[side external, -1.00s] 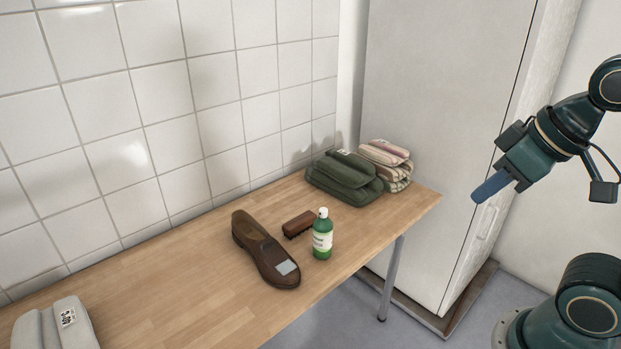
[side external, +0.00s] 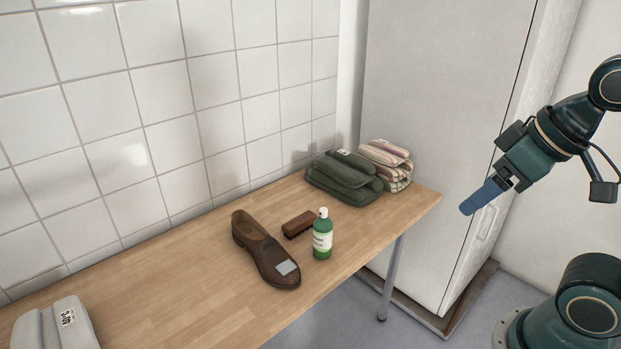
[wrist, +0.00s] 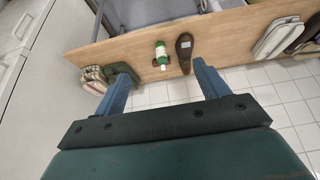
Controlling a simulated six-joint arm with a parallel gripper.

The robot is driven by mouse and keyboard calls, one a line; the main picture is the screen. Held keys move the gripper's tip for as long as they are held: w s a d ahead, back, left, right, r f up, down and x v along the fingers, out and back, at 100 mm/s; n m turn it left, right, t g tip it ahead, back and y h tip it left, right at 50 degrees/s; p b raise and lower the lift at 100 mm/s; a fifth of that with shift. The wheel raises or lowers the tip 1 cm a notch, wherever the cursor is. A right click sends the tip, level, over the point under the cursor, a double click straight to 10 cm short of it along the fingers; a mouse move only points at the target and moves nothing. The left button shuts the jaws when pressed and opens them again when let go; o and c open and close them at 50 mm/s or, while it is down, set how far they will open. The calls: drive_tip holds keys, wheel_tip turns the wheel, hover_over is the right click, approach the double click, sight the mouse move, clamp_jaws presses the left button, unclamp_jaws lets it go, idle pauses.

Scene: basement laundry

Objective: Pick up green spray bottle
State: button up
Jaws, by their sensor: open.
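The green spray bottle (side external: 322,238) has a white cap and a pale label. It stands upright near the front edge of the wooden table, right of the brown shoe's toe. In the wrist view the green bottle (wrist: 162,55) shows beyond my fingers, between them and the far side of the picture. My gripper (side external: 478,200) is in the air to the right of the table, well apart from the bottle. In the wrist view my gripper (wrist: 160,82) has its two blue fingers spread wide with nothing between them.
A brown shoe (side external: 262,250) and a brown brush (side external: 299,224) lie close to the bottle's left. Folded green cloth (side external: 343,178) and striped cloth (side external: 388,160) sit at the table's far right end. Grey folded cloth (side external: 58,326) is front left. A tall cabinet (side external: 440,120) stands behind.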

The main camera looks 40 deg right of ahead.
drive_tip(key=m+g, duration=0.6)
drive_tip(key=m, duration=0.8)
hover_over(323, 210)
wheel_tip(323, 210, down, 16)
drive_tip(key=shift+d+r, duration=0.1)
drive_tip(key=shift+f, duration=4.35)
